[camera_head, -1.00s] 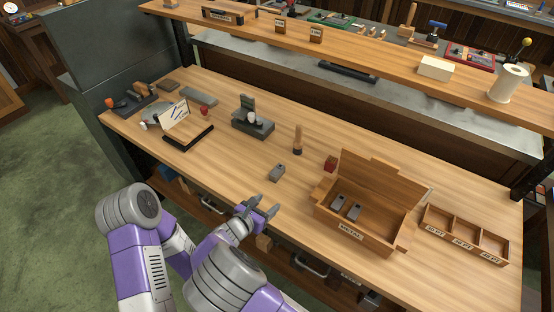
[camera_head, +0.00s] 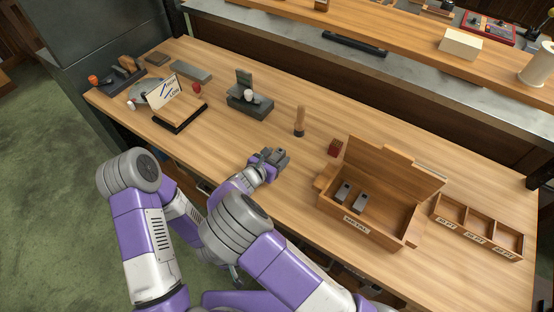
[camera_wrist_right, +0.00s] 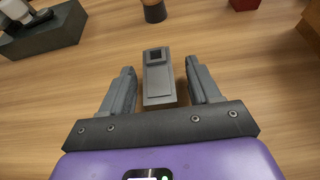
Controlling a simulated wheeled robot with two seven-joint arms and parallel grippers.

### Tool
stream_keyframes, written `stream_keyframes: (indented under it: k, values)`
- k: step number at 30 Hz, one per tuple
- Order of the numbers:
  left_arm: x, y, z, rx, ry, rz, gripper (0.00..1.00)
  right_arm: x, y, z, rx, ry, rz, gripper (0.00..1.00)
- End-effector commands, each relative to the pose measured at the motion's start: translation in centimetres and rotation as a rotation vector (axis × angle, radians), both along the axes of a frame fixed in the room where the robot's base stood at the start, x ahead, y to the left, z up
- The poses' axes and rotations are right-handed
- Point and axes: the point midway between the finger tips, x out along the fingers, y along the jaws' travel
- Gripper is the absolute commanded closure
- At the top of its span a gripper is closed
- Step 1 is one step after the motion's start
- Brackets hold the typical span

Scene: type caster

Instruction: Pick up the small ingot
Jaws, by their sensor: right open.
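The small grey ingot (camera_wrist_right: 158,88) lies on the wooden bench, with a dark square recess in its far end. My right gripper (camera_wrist_right: 159,68) is open, with one finger on each side of the ingot in the right wrist view. A narrow gap shows between each finger and the ingot. In the head view my right gripper (camera_head: 275,156) is low over the bench, and the ingot is hard to tell apart from its grey fingers.
An open wooden box labelled METAL (camera_head: 356,224), holding two grey blocks, is to the right. A compartment tray (camera_head: 478,228) lies beyond it. A wooden-handled tool (camera_head: 300,121), a dark red block (camera_head: 335,148) and a grey device (camera_head: 249,103) stand behind my right gripper.

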Motion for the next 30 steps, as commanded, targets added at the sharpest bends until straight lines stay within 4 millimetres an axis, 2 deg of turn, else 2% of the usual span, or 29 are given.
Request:
stream_keyframes:
  k: [7, 19, 30]
  values:
    - [0.01, -0.01, -0.05, 0.000, 0.000, 0.000, 0.57, 0.30, -0.17, -0.09, 0.000, 0.001, 0.001, 0.38]
    - [0.01, -0.02, -0.05, 0.000, 0.000, 0.000, 0.57, 0.27, -0.16, -0.09, 0.000, 0.000, 0.001, 1.00]
    - [0.01, -0.01, -0.03, 0.000, 0.000, 0.000, 0.57, 0.35, -0.15, 0.15, -0.001, -0.004, 0.001, 1.00]
